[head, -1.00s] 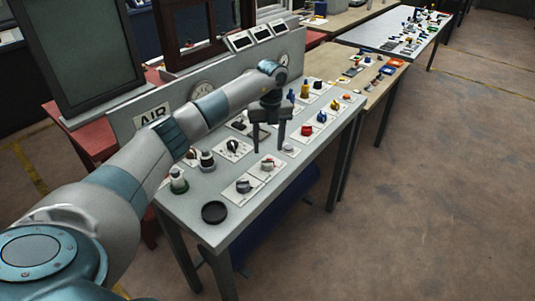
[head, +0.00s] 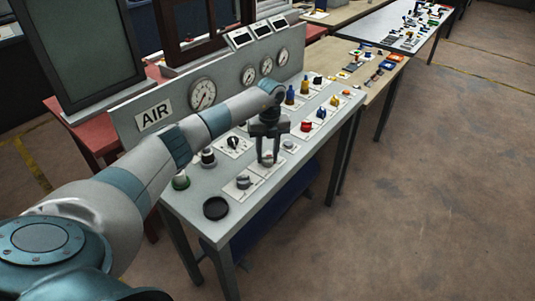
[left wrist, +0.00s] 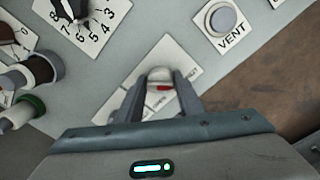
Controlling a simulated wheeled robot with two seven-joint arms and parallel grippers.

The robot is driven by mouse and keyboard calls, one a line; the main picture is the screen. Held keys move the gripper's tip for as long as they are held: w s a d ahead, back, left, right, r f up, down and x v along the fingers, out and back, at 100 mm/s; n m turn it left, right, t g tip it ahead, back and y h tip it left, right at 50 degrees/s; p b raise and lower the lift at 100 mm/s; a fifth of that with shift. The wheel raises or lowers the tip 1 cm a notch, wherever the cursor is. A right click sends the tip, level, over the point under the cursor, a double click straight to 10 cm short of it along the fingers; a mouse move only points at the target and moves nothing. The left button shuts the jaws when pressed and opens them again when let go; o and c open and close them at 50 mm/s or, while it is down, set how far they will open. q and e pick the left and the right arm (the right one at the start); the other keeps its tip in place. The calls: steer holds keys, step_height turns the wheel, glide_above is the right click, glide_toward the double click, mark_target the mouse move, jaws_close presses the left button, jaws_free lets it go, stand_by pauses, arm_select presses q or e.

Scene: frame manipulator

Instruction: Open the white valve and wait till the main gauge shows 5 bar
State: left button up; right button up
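The white valve, a pale rounded knob with a red mark, shows in the left wrist view (left wrist: 160,76) on a white label plate reading OPEN. In the head view the valve (head: 267,158) sits near the panel's front edge. My left gripper (head: 268,158) points down over it, its fingers on either side of the knob and close against it; it looks shut on it. The fingers also show in the left wrist view (left wrist: 160,88). The largest gauge (head: 203,93) stands on the upright board right of the AIR sign; its reading is too small to tell. My right gripper is out of view.
A VENT button (left wrist: 222,19) lies beside the valve plate. A numbered dial (left wrist: 82,12), another grey knob (head: 243,181), a black round cap (head: 216,208) and a green-based fitting (head: 181,181) are nearby. Smaller gauges (head: 249,75) line the board.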

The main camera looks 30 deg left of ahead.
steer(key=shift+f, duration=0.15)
arm_select(q)
steer(key=m+b, duration=0.4)
steer(key=shift+w+f, duration=0.1)
steer(key=shift+f, duration=0.05)
steer(key=m+b, duration=0.3)
steer(key=m, duration=0.1)
steer(key=shift+d+m+b, duration=0.15)
steer(key=shift+m+b, duration=0.55)
steer(key=shift+m, duration=0.2)
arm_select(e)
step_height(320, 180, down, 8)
arm_select(q)
steer(key=m+b, duration=0.2)
steer(key=m, duration=0.1)
steer(key=shift+d+m+t, duration=0.1)
steer(key=shift+m+t, duration=0.2)
steer(key=m+b, duration=0.2)
steer(key=m, duration=0.2)
steer(key=shift+m, duration=0.4)
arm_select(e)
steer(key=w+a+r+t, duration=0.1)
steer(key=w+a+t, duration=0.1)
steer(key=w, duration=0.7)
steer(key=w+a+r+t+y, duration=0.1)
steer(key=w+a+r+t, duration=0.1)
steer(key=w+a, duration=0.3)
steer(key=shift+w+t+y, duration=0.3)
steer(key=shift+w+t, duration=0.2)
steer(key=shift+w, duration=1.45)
